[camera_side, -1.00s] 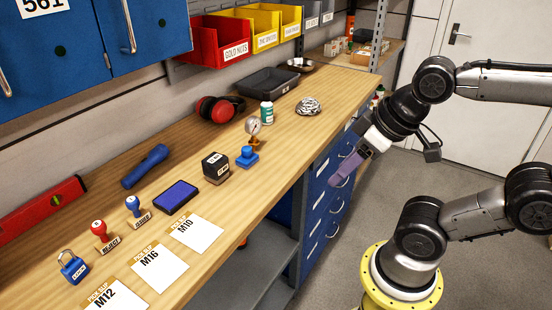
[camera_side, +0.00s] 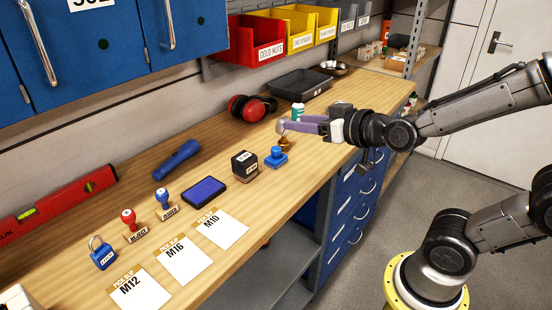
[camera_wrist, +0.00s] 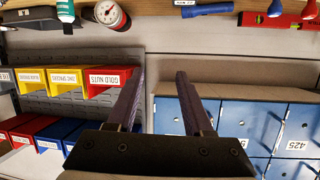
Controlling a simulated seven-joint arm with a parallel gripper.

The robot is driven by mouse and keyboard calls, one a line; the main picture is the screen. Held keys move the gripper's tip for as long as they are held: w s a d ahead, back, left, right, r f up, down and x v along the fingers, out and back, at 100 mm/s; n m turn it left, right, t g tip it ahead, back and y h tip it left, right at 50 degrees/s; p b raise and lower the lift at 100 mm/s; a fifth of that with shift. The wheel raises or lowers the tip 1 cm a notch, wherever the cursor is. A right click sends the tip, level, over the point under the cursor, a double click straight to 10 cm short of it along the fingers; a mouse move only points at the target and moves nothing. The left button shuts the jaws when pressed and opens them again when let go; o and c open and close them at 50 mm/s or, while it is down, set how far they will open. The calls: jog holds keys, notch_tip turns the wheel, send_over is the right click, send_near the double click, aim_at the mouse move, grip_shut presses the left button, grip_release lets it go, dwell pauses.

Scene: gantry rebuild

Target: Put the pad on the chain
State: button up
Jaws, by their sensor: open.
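The blue ink pad (camera_side: 204,192) in its dark case lies flat on the wooden bench in the side view, between the stamps and the black cube. The chain is not clearly visible now; my gripper and wrist cover the bench area where a silvery heap lay earlier.
The black cube (camera_side: 244,165) stands right of the pad. Red earmuffs (camera_side: 247,108) and a dark tray (camera_side: 301,84) lie behind. Paper slips (camera_side: 222,229) cover the front edge.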

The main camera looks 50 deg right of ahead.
notch_tip(320, 180, down, 4)
jog(key=w+d+m+h, duration=0.1)
jog(key=d+h, duration=0.1)
jog(key=g, duration=0.1)
send_near(279, 151)
jog(key=shift+g, duration=0.3)
jog(key=x, duration=0.5)
jog(key=shift+s+d, duration=0.1)
jog(key=shift+d, duration=0.05)
jog(key=shift+r+x, duration=0.1)
jog(key=shift+x, duration=1.5)
jog(key=shift+r+x, duration=0.15)
jog(key=shift+x, duration=1.5)
jog(key=shift+c, duration=0.3)
grip_shut()
